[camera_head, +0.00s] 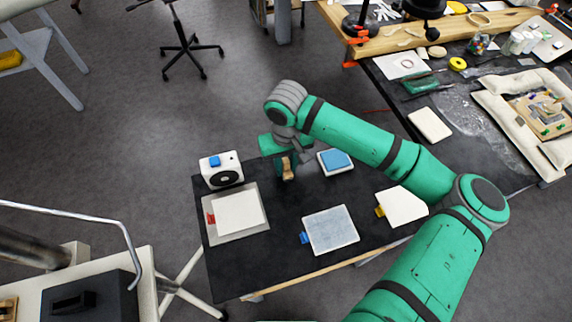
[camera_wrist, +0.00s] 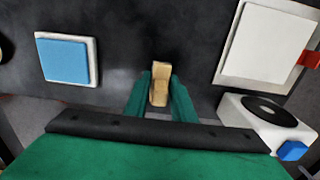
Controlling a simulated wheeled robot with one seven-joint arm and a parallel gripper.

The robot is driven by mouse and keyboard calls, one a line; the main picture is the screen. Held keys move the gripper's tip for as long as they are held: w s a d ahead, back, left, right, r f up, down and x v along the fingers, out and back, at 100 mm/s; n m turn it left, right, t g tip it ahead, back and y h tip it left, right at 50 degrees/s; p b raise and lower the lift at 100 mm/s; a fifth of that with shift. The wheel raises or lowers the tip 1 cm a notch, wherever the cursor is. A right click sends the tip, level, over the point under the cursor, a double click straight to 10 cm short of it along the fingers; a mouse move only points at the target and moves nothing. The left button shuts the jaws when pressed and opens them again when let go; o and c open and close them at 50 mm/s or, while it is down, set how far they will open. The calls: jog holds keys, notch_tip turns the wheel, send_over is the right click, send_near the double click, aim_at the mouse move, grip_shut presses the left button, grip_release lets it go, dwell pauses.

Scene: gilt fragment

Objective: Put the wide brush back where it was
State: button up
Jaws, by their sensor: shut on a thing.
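The brush (camera_head: 288,170) shows as a tan wooden piece below my gripper (camera_head: 286,158), over the back middle of the black table. In the wrist view the brush (camera_wrist: 160,84) sits between the two green fingers of my gripper (camera_wrist: 160,97), which are shut on it. Its end points away from the palm. Its bristles are not clear, and I cannot tell whether it touches the table. No spot is plainly marked as the brush's place.
A white box with a black disc (camera_head: 222,177) stands left. A blue pad on a white tray (camera_head: 334,160) lies right of the gripper. A white sheet with a red tab (camera_head: 238,213), a grey panel (camera_head: 330,230) and a yellow-tabbed white sheet (camera_head: 404,206) lie nearer.

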aim_at(286, 161)
jog(key=shift+f, duration=0.15)
jog(key=o, duration=1)
jog(key=shift+c, duration=0.2)
notch_tip(286, 161, up, 12)
jog(key=shift+r, duration=0.2)
